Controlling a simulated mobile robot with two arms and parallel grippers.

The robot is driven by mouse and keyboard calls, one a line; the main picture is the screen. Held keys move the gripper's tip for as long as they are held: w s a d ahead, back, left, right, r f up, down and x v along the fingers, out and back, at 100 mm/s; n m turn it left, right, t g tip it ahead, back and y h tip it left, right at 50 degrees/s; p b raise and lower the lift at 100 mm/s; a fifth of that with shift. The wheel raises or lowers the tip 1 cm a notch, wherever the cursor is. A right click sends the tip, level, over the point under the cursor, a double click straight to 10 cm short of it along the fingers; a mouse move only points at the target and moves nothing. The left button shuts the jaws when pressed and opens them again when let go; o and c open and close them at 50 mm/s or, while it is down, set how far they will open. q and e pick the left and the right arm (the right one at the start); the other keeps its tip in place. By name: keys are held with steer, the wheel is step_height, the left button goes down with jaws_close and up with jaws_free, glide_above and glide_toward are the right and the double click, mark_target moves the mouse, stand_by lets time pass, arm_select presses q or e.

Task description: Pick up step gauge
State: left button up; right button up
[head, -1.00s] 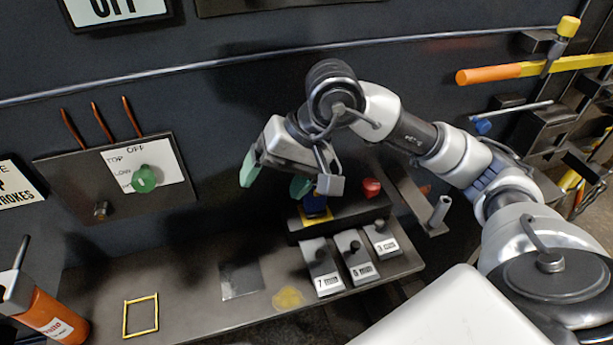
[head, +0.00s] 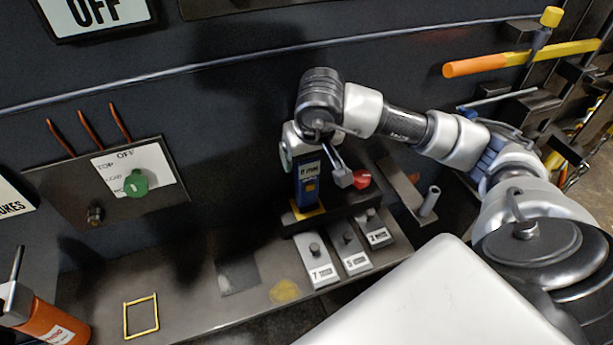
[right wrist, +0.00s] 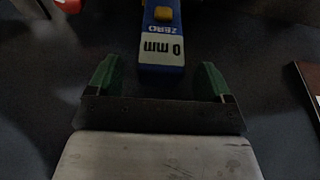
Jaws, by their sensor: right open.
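The step gauge appears to be the blue upright block labelled 0 mm (head: 308,188) in the head view. It stands on a yellow base on a dark raised ledge. In the right wrist view its blue body and the 0 mm and ZERO labels (right wrist: 162,48) show at top centre. My right gripper (right wrist: 158,80) is open, with green fingertips left and right of the gauge's labelled end and a gap on each side. In the head view the gripper is at the top of the gauge, with its fingers mostly hidden. My left gripper is not in view.
A red knob (head: 361,178) is close to the right of the gripper. A control box with a green knob (head: 136,183) is at left. An orange bottle (head: 52,322) stands front left.

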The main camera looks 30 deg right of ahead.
steer(key=shift+x, duration=1.3)
jaws_close()
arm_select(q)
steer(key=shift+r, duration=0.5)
arm_select(e)
steer(key=shift+r, duration=0.15)
